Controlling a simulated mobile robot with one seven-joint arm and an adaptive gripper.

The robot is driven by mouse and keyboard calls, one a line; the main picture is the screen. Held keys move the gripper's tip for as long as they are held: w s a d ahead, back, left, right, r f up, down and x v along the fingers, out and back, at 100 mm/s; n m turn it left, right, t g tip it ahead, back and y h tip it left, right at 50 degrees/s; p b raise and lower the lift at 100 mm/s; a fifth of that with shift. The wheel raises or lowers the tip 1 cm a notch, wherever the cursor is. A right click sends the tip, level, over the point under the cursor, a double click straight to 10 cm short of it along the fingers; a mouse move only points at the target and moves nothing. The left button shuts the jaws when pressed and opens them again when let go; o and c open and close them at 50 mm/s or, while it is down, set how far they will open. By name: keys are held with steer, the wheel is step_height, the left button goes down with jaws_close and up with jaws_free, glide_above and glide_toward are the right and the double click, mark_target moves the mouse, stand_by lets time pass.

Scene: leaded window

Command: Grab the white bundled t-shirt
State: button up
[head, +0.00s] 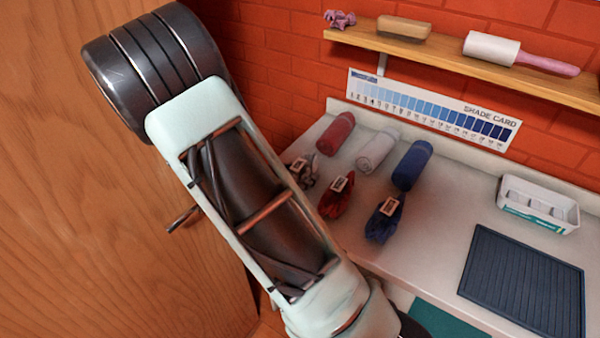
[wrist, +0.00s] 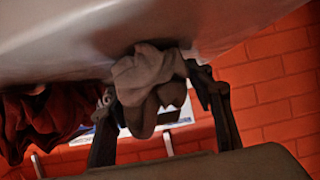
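The white bundled t-shirt (head: 302,170) looks greyish and sits on the counter at the left end of a row of tagged bundles. My arm partly hides it in the head view. In the wrist view, which is upside down, the white bundle (wrist: 148,82) lies between the two fingers of my gripper (wrist: 152,90). The fingers stand wide apart, one on each side of it. The bundle still rests against the counter. Whether either fingertip touches the cloth is unclear. The head view does not show my gripper clearly.
A red bundle (head: 337,195) sits close beside the white one, and a blue bundle (head: 384,217) further right. Rolled red (head: 336,133), white (head: 377,152) and blue (head: 412,165) cloths lie behind. A white basket (head: 538,205) and a dark ridged mat (head: 525,280) are at right.

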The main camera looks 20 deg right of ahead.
steer(key=c, duration=0.5)
steer(key=shift+r, duration=0.15)
